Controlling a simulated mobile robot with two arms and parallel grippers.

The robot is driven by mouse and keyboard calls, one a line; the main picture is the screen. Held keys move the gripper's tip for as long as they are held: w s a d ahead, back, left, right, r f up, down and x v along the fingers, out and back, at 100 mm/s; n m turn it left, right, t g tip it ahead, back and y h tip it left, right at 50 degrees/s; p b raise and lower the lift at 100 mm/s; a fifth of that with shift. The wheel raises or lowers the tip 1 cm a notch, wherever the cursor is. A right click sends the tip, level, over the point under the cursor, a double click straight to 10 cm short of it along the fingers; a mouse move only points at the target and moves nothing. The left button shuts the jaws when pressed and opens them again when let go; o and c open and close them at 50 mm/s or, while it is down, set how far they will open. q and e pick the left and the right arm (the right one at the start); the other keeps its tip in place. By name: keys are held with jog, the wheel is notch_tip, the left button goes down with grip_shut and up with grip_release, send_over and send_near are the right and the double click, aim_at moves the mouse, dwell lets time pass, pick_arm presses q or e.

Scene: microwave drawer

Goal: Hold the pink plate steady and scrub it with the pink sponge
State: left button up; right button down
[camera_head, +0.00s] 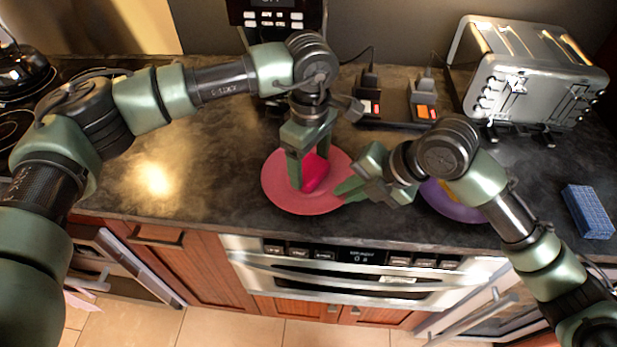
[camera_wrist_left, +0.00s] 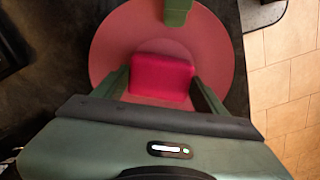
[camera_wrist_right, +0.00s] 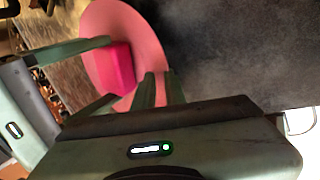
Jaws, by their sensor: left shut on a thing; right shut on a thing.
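The pink plate (camera_head: 278,184) lies on the dark counter near its front edge. The brighter pink sponge (camera_head: 315,172) is over the middle of the plate; it also shows in the left wrist view (camera_wrist_left: 160,78) and the right wrist view (camera_wrist_right: 119,66). My left gripper (camera_head: 305,172) points down over the plate and is shut on the sponge, a finger on each side. My right gripper (camera_head: 345,190) comes from the right and is shut on the plate's right rim; in the right wrist view its fingers (camera_wrist_right: 160,90) are close together at the rim.
A purple plate (camera_head: 452,208) lies just right, partly hidden by my right arm. A blue sponge-like block (camera_head: 588,211) and a silver toaster (camera_head: 530,75) are further right. A power strip (camera_head: 395,122) lies behind. The counter left of the pink plate is clear.

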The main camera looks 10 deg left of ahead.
pick_arm(q)
jog(key=shift+s+a+f, duration=0.1)
jog(key=shift+s+a, duration=0.25)
jog(key=shift+s, duration=0.3)
jog(key=shift+w+d, duration=0.4)
jog(key=shift+w, duration=0.4)
jog(key=shift+s+a, duration=0.4)
jog(key=shift+s, duration=0.3)
pick_arm(e)
jog(key=shift+f, duration=0.1)
pick_arm(q)
jog(key=shift+w+d, duration=0.4)
jog(key=shift+w, duration=0.3)
jog(key=shift+s+a, duration=0.45)
jog(key=shift+s, duration=0.35)
pick_arm(e)
jog(key=shift+d, duration=0.1)
